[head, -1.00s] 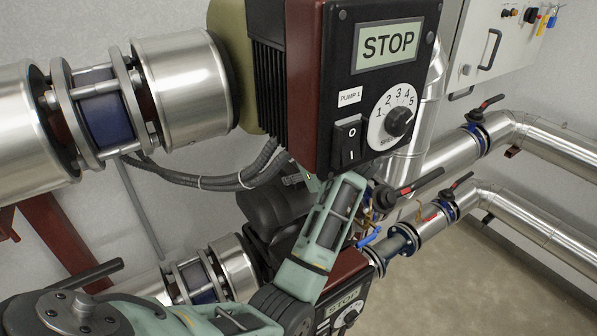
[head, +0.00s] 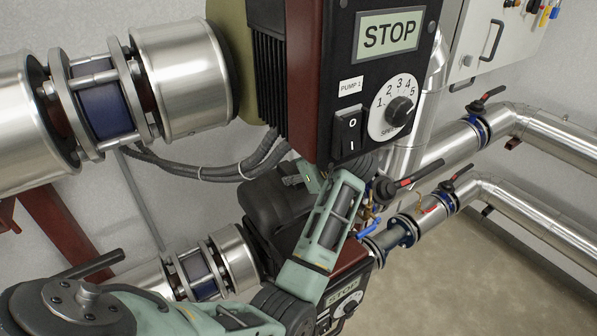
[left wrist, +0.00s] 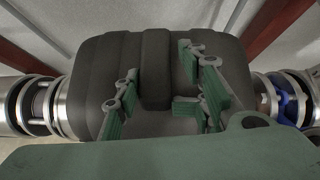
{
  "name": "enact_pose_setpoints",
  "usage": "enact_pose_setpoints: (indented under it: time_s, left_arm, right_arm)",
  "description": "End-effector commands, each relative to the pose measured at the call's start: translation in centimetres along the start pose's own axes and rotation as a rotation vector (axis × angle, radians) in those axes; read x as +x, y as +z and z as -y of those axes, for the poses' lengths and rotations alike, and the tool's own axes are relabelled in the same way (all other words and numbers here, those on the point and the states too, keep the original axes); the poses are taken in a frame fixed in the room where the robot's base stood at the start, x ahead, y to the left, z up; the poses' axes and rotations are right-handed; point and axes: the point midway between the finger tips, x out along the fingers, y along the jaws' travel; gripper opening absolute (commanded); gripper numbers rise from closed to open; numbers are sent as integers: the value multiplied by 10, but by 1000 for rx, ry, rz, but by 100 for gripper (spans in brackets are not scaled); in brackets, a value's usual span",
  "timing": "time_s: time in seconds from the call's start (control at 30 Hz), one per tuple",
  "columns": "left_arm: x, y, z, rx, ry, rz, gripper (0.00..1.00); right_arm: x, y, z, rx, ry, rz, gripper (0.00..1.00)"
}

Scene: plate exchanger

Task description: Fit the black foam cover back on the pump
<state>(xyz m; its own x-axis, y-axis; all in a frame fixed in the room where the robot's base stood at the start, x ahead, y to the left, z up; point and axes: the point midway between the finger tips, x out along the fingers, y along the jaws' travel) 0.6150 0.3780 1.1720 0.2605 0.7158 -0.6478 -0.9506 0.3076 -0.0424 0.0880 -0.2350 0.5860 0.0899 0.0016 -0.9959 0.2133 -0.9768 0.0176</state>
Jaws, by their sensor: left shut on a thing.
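The black foam cover (head: 272,205) is a dark rounded shell at the lower pump (head: 345,262), left of that pump's STOP panel. In the left wrist view the cover (left wrist: 100,65) fills the middle, with a raised ridge along its centre. My left gripper (left wrist: 158,85) is shut on this ridge, with green finger pads on both sides of it. In the head view my left arm hides part of the cover and pump, and the fingertips cannot be made out. I cannot tell whether the cover is fully seated. My right gripper is not in view.
A large upper pump (head: 303,80) with a STOP display hangs close above my left wrist. Black cables (head: 215,172) run below its silver pipe (head: 180,65). Silver pipes with valves (head: 475,118) lie to the right, and bare floor (head: 470,270) shows lower right.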

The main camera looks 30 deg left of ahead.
Motion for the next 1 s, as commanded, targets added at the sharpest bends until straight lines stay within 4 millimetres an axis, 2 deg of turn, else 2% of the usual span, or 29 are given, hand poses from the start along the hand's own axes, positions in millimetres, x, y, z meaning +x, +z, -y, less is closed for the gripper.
enact_pose_setpoints:
  time_s: [0.03,0.23,1.0]
  left_arm:
    - [4,-8,0,-2,1,-7,0]
    - [16,-21,-1,-4,6,-2,0]
    - [22,-28,-2,-4,8,2,0]
  right_arm:
    - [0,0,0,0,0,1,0]
    - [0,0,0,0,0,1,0]
    - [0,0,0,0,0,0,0]
